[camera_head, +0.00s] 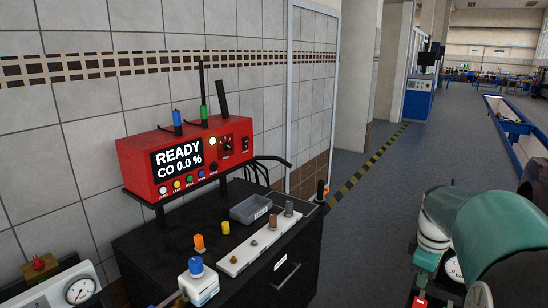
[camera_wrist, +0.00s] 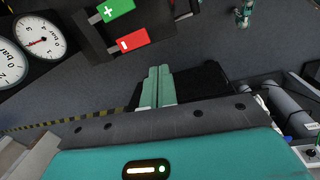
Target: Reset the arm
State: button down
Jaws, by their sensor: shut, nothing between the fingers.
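My gripper (camera_wrist: 159,72) shows in the wrist view as two green fingers side by side, closed together with no visible gap. Nothing is held between them. They point over the dark floor and a black object beyond the tips. My teal arm (camera_head: 500,235) fills the right edge of the head view, folded close to the camera. The gripper's fingers do not show in the head view.
A red box reading READY (camera_head: 190,158) stands above a black cabinet (camera_head: 245,285). A grey tray (camera_head: 250,208) and several small fittings lie on top. A green plus button (camera_wrist: 116,8) and a red minus button (camera_wrist: 133,40) are near the fingers. Clear floor (camera_head: 455,150) extends beyond.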

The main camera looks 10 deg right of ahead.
jog(key=s+a+r+m+t, duration=0.1)
jog(key=a+r, duration=0.1)
jog(key=a, duration=0.6)
jog(key=s+a+r+m+t, duration=0.1)
jog(key=a+r+m, duration=0.15)
jog(key=a, duration=0.65)
jog(key=s+a+m+t, duration=0.1)
jog(key=s+a, duration=0.3)
jog(key=a, duration=0.2)
jog(key=s+a+m+t+y, duration=0.1)
jog(key=s+a+m+t, duration=0.1)
jog(key=s+a, duration=0.2)
jog(key=a, duration=0.3)
jog(key=shift+s+a+f, duration=0.15)
jog(key=shift+s+f, duration=0.1)
jog(key=shift+f, duration=0.05)
